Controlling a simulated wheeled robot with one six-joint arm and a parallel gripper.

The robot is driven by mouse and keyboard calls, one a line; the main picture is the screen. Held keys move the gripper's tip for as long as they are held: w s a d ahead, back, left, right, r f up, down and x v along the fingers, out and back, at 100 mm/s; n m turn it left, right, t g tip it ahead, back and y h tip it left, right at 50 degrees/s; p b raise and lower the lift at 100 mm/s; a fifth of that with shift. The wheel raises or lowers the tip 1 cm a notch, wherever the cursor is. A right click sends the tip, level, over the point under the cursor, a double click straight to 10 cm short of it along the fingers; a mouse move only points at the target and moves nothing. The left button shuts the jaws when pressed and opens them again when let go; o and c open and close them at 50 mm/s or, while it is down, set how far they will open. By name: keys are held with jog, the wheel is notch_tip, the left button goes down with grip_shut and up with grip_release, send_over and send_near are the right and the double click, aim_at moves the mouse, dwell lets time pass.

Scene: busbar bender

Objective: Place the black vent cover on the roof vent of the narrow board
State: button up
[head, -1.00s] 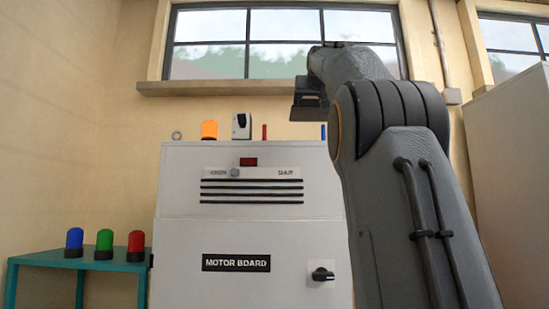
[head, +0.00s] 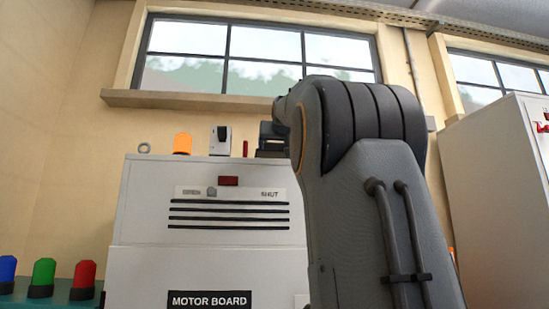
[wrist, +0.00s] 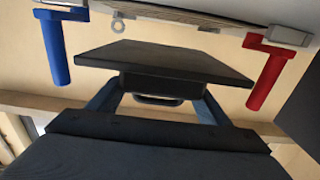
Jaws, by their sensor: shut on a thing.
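The black vent cover (wrist: 165,60) is a flat dark plate with a block and handle on the side facing my wrist. My gripper (wrist: 155,97) is shut on it, one finger at each side of the block. In the head view my gripper (head: 272,136) is at the motor board's roof level, partly hidden by my arm. The motor board (head: 205,265) is a pale cabinet with black slots and a name plate. I cannot pick out the roof vent, nor tell which cabinet is the narrow board.
On the cabinet roof stand an orange beacon (head: 182,143), a white device (head: 220,140), a ring (head: 144,148) and a red rod (head: 246,148). The wrist view shows a blue rod (wrist: 54,45). Coloured beacons stand at left. Another pale cabinet (head: 500,200) stands at right.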

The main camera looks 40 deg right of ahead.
aim_at(276, 154)
jog(key=shift+f, duration=1.9)
jog(key=shift+f, duration=0.15)
jog(key=o, duration=1.1)
jog(key=shift+s+a+r, duration=0.1)
jog(key=shift+r, duration=0.1)
jog(key=b+v, duration=0.4)
jog(key=v, duration=0.7)
jog(key=shift+s+a+f, duration=0.1)
jog(key=shift+s+a, duration=0.05)
jog(key=shift+s, duration=0.2)
